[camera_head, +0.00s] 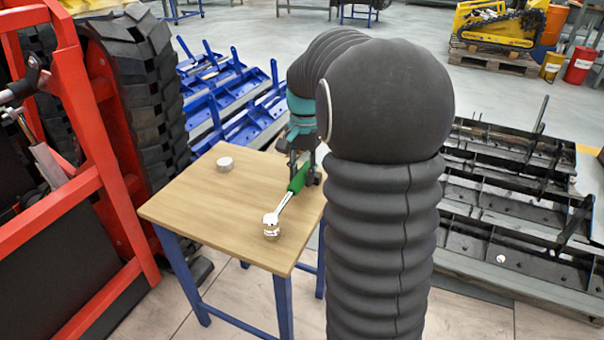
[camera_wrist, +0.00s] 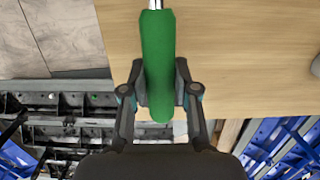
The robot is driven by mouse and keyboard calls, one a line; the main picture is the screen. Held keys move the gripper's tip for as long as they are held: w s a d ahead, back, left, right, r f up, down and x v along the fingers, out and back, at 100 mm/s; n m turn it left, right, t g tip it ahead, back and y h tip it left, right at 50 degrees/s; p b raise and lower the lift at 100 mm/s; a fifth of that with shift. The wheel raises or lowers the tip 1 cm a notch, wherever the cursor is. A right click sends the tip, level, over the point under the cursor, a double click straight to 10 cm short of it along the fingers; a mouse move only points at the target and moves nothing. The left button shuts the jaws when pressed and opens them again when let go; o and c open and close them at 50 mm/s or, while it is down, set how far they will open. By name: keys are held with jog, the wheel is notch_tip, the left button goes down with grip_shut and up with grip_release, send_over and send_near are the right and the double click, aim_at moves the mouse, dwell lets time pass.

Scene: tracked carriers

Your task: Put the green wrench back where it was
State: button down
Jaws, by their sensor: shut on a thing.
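The green wrench (camera_head: 287,200) has a green handle and a bright metal shaft and head. My gripper (camera_head: 306,180) is shut on its green handle, over the right part of the table. The metal head points toward the front of the table in the head view, near a small metal piece (camera_head: 271,234); I cannot tell whether they touch. In the wrist view the green handle (camera_wrist: 158,60) lies between both fingers of my gripper (camera_wrist: 159,90), and the metal end runs out of the top of the picture. I cannot tell whether the wrench touches the table.
The wooden table (camera_head: 190,203) has blue legs and mostly clear top. A small whitish round object (camera_head: 225,164) stands at its back left. A red frame (camera_head: 90,185) stands close on the left, blue racks (camera_head: 225,100) behind, and dark metal racks (camera_head: 520,225) on the right.

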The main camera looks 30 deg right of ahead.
jog(key=c, duration=0.9)
grip_release()
jog(key=shift+r, duration=0.1)
notch_tip(320, 180, up, 11)
jog(key=w+d+p, duration=0.1)
jog(key=p, duration=0.1)
jog(key=r+n+t, duration=0.1)
jog(key=r+n, duration=0.1)
send_over(293, 188)
jog(key=shift+s+a+f+n+t+h, duration=0.15)
jog(key=shift+s+a+f+n+t, duration=1.1)
jog(key=shift+s, duration=1.55)
jog(key=shift+s+a+f+n+t+h, duration=0.2)
jog(key=shift+s+a+f+n+t, duration=0.4)
jog(key=shift+s+a+f+n, duration=1.75)
jog(key=shift+s+a+f+n+t+h, duration=0.15)
jog(key=shift+s+a+f+n+t, duration=0.75)
jog(key=shift+s, duration=2.4)
jog(key=shift+a+r+m, duration=0.3)
jog(key=shift+a+r, duration=0.15)
jog(key=shift+a, duration=0.1)
